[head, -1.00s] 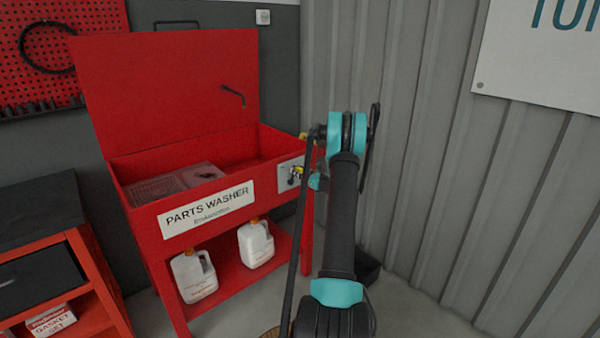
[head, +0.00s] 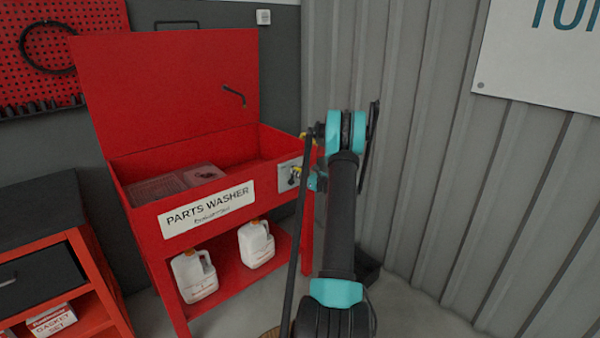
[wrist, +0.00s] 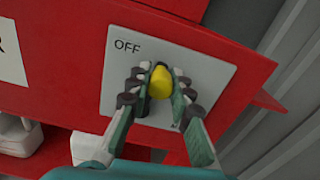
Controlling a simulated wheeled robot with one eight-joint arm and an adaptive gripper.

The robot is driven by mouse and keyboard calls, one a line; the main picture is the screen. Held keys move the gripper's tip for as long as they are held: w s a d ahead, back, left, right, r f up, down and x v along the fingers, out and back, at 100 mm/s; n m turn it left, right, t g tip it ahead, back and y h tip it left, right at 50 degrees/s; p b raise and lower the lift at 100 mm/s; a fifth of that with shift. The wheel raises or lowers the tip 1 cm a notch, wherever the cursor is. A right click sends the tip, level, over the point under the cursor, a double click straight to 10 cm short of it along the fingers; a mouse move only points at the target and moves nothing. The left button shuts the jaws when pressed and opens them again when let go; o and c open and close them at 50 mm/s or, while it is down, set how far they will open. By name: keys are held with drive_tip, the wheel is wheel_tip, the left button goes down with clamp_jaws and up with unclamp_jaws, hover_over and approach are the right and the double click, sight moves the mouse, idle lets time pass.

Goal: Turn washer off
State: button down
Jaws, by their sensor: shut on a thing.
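The red parts washer (head: 215,225) stands against the wall with its lid up. A pale control panel (head: 288,177) is at the right end of its front; in the wrist view the panel (wrist: 205,75) bears the word OFF at its upper left. A yellow knob (wrist: 160,84) sticks out of the panel below and right of that word. My gripper (wrist: 159,74) is shut on the knob, one finger on each side. In the head view my gripper is small at the panel and partly hidden by my arm. The knob's pointing direction is unclear.
Two white jugs (head: 195,275) (head: 256,244) stand on the washer's lower shelf. A corrugated grey wall (head: 440,150) runs close on the right. A red cabinet with a dark drawer (head: 40,279) stands at the left.

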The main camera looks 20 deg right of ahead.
drive_tip(key=shift+s+a+n, duration=0.15)
drive_tip(key=shift+a+n, duration=0.25)
drive_tip(key=shift+n, duration=0.4)
drive_tip(key=c, duration=1.3)
unclamp_jaws()
drive_tip(key=shift+s, duration=0.1)
drive_tip(key=v, duration=1.1)
drive_tip(key=shift+s+d+r, duration=0.1)
drive_tip(key=shift+s, duration=0.3)
